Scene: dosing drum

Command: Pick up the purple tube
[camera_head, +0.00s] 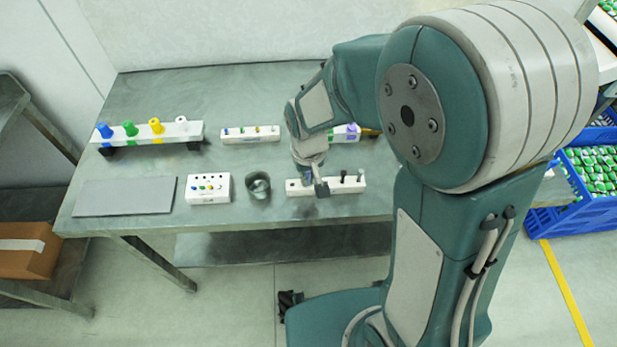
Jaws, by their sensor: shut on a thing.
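My gripper (314,186) is over the white front-right rack (337,186), pointing down. It is shut on a slim thing that is mostly hidden by the fingers. A small bluish-purple patch, taken as the purple tube (307,176), shows at the fingers. I cannot tell whether its lower end is in the rack or clear of it. Two dark-topped upright pieces stand in the right part of this rack. A separate purple piece (352,131) sits at the back, partly hidden by my arm.
On the metal table (230,90) are a long white holder (180,131) with blue, green and yellow pieces, a small white rack (250,137), a white box (207,188) with colored knobs, a dark cup (258,187) and a grey plate (124,196). Blue crates stand right.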

